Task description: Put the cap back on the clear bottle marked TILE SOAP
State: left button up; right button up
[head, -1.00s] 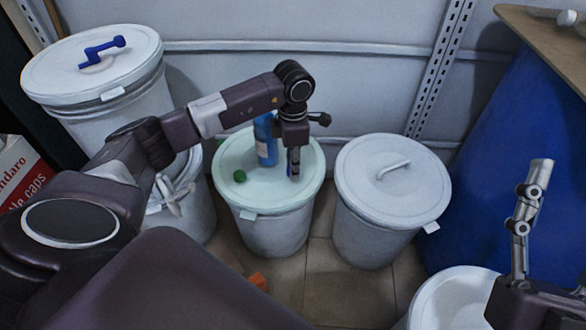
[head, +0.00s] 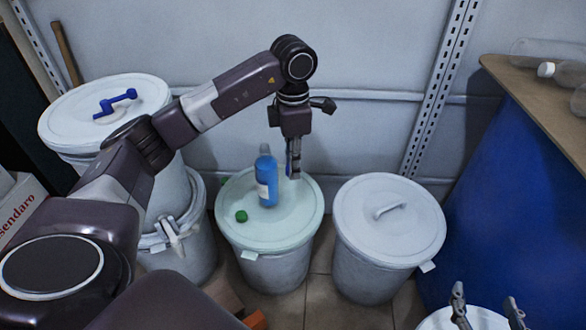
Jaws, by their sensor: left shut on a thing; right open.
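My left gripper (head: 293,165) points down above the pale green drum lid, just right of the blue bottle and apart from it. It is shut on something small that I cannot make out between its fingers. A green cap (head: 241,216) lies on the lid at the front left. Clear bottles (head: 553,50) lie on the wooden board at the upper right; one has a white cap (head: 546,69). I can read no TILE SOAP marking on any of them. My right gripper (head: 486,306) is open and empty at the bottom right, over a white drum.
The blue bottle (head: 267,188) stands upright on the pale green lid (head: 300,222). A closed white drum (head: 405,240) stands to its right. The wooden board (head: 520,85) rests on a blue drum (head: 500,180). A drum with a blue-handled lid (head: 75,125) stands at the left.

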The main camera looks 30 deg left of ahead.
pick_arm(q)
jog(key=shift+r, duration=0.15)
dwell(0.3)
jog(key=shift+d+m, duration=0.2)
jog(key=shift+m, duration=0.1)
jog(key=s+d+r+m, duration=0.1)
jog(key=s+d+m, duration=0.2)
jog(key=m, duration=1)
jog(key=s+d+r+m, duration=0.2)
jog(key=s+d+m, duration=0.2)
jog(key=d+m, duration=0.6)
jog(key=shift+r+m, duration=0.25)
jog(key=shift+m, duration=1.35)
